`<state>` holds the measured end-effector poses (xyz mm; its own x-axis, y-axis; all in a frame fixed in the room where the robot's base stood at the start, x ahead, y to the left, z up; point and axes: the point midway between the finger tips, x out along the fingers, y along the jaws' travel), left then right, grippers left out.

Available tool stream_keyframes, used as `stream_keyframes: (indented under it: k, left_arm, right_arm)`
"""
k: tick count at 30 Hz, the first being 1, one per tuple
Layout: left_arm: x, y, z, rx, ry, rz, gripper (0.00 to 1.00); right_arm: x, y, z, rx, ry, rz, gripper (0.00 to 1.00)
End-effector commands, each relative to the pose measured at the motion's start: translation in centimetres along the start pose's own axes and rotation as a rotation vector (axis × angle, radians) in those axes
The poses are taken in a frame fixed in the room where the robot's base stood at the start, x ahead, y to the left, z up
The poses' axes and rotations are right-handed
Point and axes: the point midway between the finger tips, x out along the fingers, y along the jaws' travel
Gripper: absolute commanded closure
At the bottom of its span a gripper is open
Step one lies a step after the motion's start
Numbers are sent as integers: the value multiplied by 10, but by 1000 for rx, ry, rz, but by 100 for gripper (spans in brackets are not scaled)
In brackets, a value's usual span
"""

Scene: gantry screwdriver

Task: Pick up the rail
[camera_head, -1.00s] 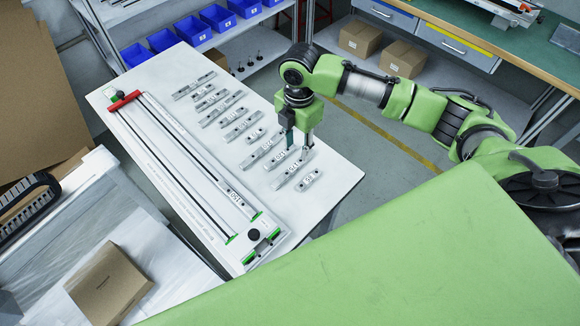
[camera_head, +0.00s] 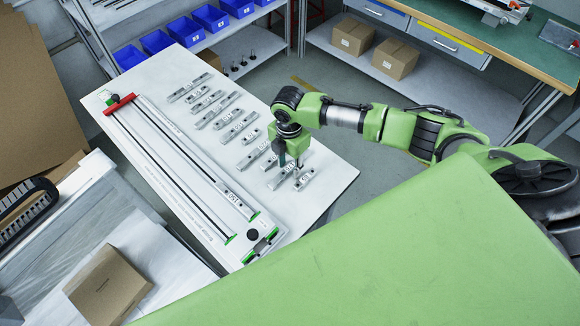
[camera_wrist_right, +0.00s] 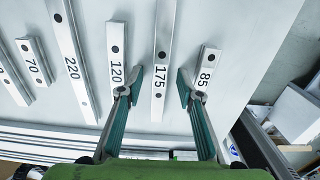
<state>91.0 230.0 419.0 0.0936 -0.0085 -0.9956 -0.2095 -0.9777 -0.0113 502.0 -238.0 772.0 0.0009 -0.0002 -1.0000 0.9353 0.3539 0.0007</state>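Several silver rails lie in a row on the white table (camera_head: 325,190). In the right wrist view my right gripper (camera_wrist_right: 160,71) is open, with one finger on each side of the rail marked 175 (camera_wrist_right: 158,85). The fingers look apart from it; their exact height above the table is hard to tell. The rail marked 120 (camera_wrist_right: 117,68) is beside the left finger and the rail marked 85 (camera_wrist_right: 206,68) beside the right one. In the head view the right gripper (camera_head: 290,164) points down over the near end of the row, partly hiding rails. My left gripper is not in view.
A long fixture with a red handle (camera_head: 120,104) lies on the table's left side. Blue bins (camera_head: 190,31) stand on a shelf behind. Cardboard boxes (camera_head: 353,38) sit under a green-topped workbench. The table's near right corner is bare.

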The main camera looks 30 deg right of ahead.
Motion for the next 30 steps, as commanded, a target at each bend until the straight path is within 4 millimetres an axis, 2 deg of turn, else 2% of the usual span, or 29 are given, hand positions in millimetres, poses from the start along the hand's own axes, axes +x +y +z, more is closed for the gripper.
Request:
stream_keyframes:
  k: [1,2,5,6,20,26,30]
  left_arm:
    - [0,2,0,1,0,2,100]
    - [0,2,0,1,0,3,100]
    - [0,2,0,3,0,3,100]
    - [0,2,0,3,-1,3,100]
    - [0,-4,3,5,-3,-4,100]
    - [2,-4,3,5,-3,-4,100]
    - [4,-4,4,4,-3,-4,100]
  right_arm:
    - [0,0,0,0,0,0,67]
    - [0,0,0,0,0,0,72]
    - [0,0,0,0,0,0,98]
    - [0,0,0,1,0,0,100]
    - [-7,1,1,1,0,2,100]
    - [-31,2,1,1,0,5,100]
    - [-49,-6,-13,-4,2,3,100]
